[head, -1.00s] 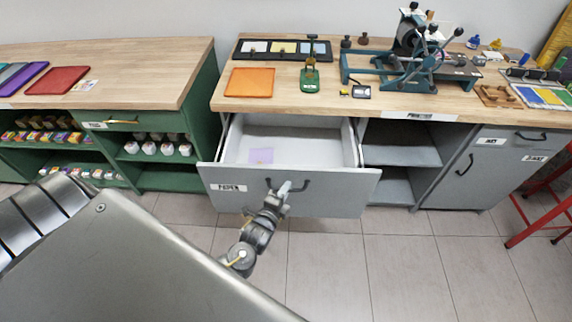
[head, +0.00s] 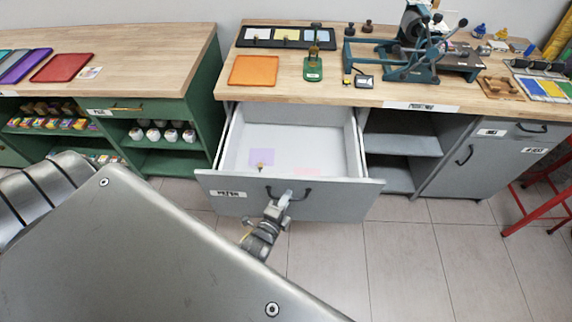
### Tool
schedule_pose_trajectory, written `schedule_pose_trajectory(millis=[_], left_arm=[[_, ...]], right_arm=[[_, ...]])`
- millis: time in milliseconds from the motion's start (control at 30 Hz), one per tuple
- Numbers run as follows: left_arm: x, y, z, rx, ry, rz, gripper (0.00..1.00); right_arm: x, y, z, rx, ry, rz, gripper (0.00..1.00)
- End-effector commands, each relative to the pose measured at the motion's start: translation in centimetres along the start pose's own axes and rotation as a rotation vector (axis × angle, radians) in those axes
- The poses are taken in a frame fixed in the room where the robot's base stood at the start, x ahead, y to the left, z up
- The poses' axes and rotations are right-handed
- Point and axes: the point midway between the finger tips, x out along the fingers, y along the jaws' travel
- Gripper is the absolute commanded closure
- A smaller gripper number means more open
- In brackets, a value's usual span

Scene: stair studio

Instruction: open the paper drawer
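The paper drawer (head: 325,201) is grey and stands well out from the grey cabinet under the wooden counter. A purple sheet and a pinkish sheet lie on its white floor, with a small dark object near the front. Its dark bar handle (head: 302,193) is on the front panel. My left gripper (head: 284,198) is at the handle, with its fingertips on the bar; the fingers are small here, but they appear closed around it. My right gripper does not show.
An orange tray (head: 254,71), a green stamp tool (head: 313,66) and a teal press (head: 408,62) stand on the counter. Open shelves (head: 402,144) are right of the drawer. A red stool (head: 540,205) is at the far right. The tiled floor in front is clear.

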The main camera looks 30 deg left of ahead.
Motion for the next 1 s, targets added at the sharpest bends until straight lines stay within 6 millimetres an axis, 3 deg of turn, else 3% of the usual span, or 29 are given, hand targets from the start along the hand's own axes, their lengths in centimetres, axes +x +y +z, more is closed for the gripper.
schedule_pose_trajectory(millis=[167,500,1000], left_arm=[[0.0,0.0,0.0,0.0,0.0,0.0,0.69],[-0.5,0.1,0.0,0.0,0.001,0.001,0.69],[-9.3,0.2,0.0,0.0,0.0,0.002,0.69]], right_arm=[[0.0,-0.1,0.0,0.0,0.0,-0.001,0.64],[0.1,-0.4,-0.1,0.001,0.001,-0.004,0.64],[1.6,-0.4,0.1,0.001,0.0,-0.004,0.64]])
